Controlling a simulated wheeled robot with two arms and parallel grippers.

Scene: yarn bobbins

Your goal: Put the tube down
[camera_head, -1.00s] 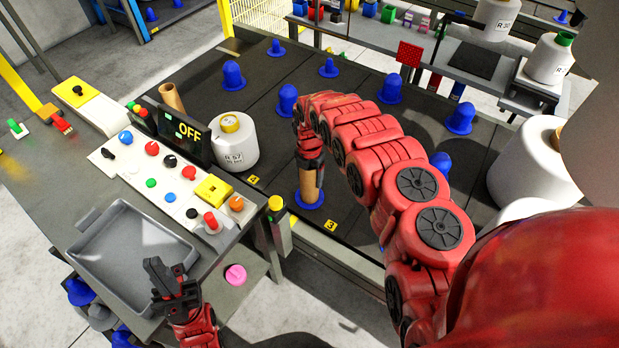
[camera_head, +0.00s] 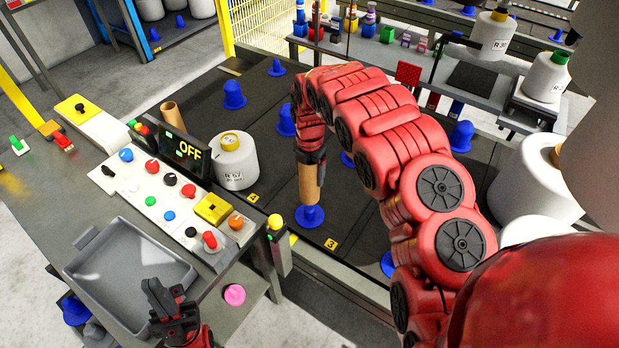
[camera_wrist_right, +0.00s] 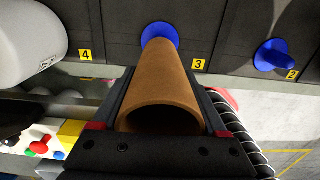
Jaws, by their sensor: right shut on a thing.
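My right gripper (camera_head: 310,160) is shut on a brown cardboard tube (camera_head: 309,184), held upright over the blue peg (camera_head: 309,217) at the label 3. Some blue of the peg shows between the tube's lower end and the round base. I cannot tell whether the peg's tip is inside the tube. In the right wrist view the tube (camera_wrist_right: 163,85) lies between the fingers, its near open end toward the camera, its far end against the blue peg (camera_wrist_right: 160,34). My left gripper (camera_head: 166,300) is open and empty beside the grey tray.
A yarn bobbin (camera_head: 234,160) stands at label 4, with another brown tube (camera_head: 172,114) behind the OFF display (camera_head: 188,150). A control panel (camera_head: 165,190) and grey tray (camera_head: 128,275) lie left. Large white bobbins (camera_head: 535,180) stand right.

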